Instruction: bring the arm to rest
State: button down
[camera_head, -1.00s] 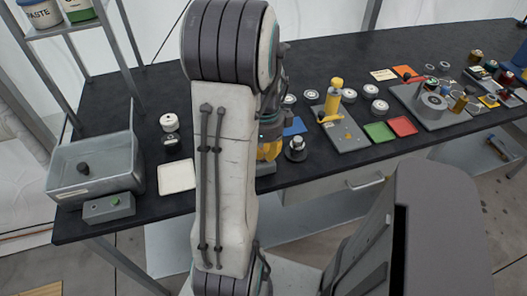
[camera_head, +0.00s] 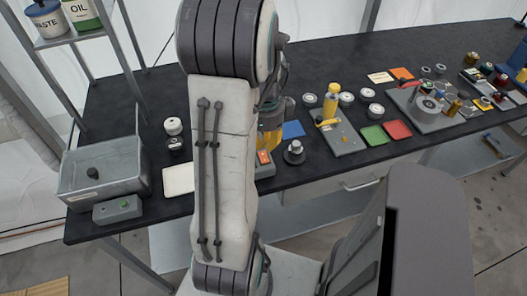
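My arm stands folded upright in the middle of the head view, in front of the black workbench (camera_head: 120,110). Its forearm and wrist are mostly hidden behind the pale upper link. Yellow parts show just right of that link, low over the bench, close to a small grey device with an orange top (camera_head: 264,162). My gripper's fingertips cannot be made out, so its opening and whether it holds anything are hidden.
A white tray (camera_head: 179,180) lies beside my arm. A blue mat (camera_head: 293,129), a grey fixture plate (camera_head: 350,138), green (camera_head: 373,136) and red (camera_head: 398,130) mats and several pale discs fill the right.

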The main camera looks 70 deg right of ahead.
jog(key=shift+r, duration=0.45)
dwell(0.5)
jog(key=n, duration=0.5)
jog(key=shift+a, duration=0.15)
jog(key=shift+a+f+n, duration=0.1)
jog(key=shift+a+n, duration=0.15)
jog(key=shift+n, duration=0.75)
jog(key=w+a+r+n+t, duration=0.1)
jog(key=w+a+r+n, duration=0.2)
jog(key=a+n, duration=0.6)
jog(key=w+a+r+n+t, duration=0.1)
jog(key=w+a+r+n, duration=0.3)
jog(key=a+n, duration=0.5)
jog(key=w+a+r+n+t, duration=0.2)
jog(key=w+a+r+n, duration=0.2)
jog(key=a+n, duration=0.5)
jog(key=w+a, duration=0.2)
jog(key=a, duration=0.2)
jog(key=shift+a+r+n, duration=0.15)
jog(key=shift+a+n, duration=0.25)
